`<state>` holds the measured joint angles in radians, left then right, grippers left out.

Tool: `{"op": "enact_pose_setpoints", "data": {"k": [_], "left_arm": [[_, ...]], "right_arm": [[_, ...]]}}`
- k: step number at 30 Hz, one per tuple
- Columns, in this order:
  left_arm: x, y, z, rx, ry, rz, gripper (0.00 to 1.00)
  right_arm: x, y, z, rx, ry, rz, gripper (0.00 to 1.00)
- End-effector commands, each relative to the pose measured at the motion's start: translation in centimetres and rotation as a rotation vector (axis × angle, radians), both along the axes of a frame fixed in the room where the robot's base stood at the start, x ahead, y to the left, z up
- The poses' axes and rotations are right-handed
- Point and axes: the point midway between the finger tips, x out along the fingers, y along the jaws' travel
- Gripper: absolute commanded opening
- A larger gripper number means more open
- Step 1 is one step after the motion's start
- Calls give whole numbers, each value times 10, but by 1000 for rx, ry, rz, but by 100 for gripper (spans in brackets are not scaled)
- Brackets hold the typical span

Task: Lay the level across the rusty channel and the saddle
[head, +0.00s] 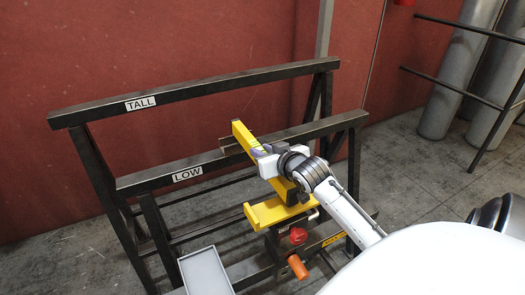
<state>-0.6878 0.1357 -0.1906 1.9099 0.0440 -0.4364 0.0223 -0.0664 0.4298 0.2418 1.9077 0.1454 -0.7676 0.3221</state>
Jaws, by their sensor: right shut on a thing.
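The yellow level (243,133) slants from upper left to lower right. My right gripper (267,163) is shut on it near its middle. The level's far end is over the rusty channel (229,148), a short brown piece at the LOW rail. Its near end is above the yellow saddle (265,212). I cannot tell whether the level touches either one. The gripper and wrist hide part of the level. My left gripper is not in view.
A dark rack has a TALL rail (200,89) behind and a LOW rail (210,165) in front. A red knob (298,235) and orange handle (297,267) are below the saddle. A grey tray (206,271) is at lower left. Grey cylinders (462,75) stand far right.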

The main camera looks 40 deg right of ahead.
Motion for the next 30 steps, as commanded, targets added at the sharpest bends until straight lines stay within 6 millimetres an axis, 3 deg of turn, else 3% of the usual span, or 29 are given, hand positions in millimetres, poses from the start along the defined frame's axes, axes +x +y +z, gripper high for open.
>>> {"op": "enact_pose_setpoints", "data": {"k": [26,27,30], "left_arm": [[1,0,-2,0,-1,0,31],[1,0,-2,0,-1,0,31],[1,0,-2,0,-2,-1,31]], "right_arm": [[1,0,-9,-2,-4,0,0],[0,0,-9,-2,-4,0,25],[0,0,-9,-2,-4,0,42]]}}
